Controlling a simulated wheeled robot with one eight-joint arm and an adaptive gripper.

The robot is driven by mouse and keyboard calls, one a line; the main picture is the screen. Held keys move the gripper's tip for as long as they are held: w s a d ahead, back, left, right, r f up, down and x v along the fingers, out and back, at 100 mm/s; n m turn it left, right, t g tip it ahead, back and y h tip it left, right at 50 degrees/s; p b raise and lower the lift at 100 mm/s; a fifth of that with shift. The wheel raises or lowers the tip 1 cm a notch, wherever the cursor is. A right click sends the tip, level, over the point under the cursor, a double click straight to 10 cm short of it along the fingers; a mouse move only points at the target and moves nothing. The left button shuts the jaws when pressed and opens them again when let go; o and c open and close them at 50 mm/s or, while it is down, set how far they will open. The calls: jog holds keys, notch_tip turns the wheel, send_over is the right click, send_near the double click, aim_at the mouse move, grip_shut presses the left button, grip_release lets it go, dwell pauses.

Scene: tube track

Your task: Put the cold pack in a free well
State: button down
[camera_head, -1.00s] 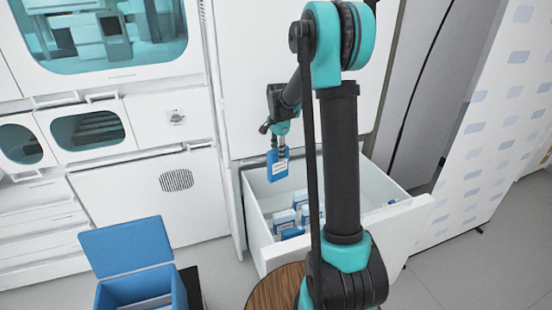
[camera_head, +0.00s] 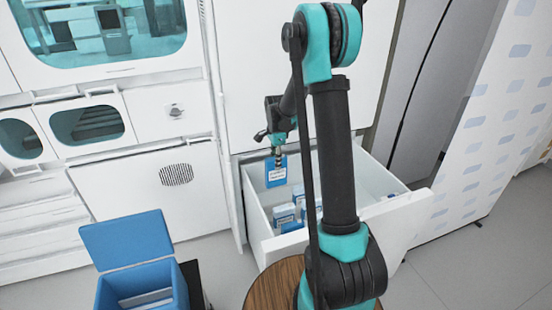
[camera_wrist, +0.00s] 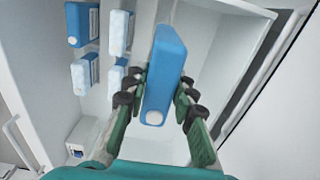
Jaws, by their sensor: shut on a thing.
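My gripper (camera_wrist: 157,92) is shut on a blue cold pack (camera_wrist: 167,62), with one finger on each side. In the head view the cold pack (camera_head: 276,176) hangs upright below my gripper (camera_head: 278,149), its white label facing the camera. It appears over the back left of an open white drawer (camera_head: 262,236), near rim height. Several other packs (camera_head: 284,213), blue and white, stand in the drawer; they also show at left in the wrist view (camera_wrist: 84,25). An open blue box (camera_head: 182,289) stands at lower left. Its inside is mostly cut off, so its wells cannot be made out.
The box's blue lid (camera_head: 126,240) stands raised at its back. A round wooden top (camera_head: 262,288) is beneath my arm's base. White cabinets (camera_head: 130,195) stand behind. Grey floor lies between the box and the drawer.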

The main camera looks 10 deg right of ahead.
aim_at(276, 185)
jog(key=shift+f, duration=0.25)
jog(key=shift+f, duration=4.5)
jog(key=shift+f, duration=1.8)
jog(key=shift+f, duration=1.3)
jog(key=shift+f, duration=1.3)
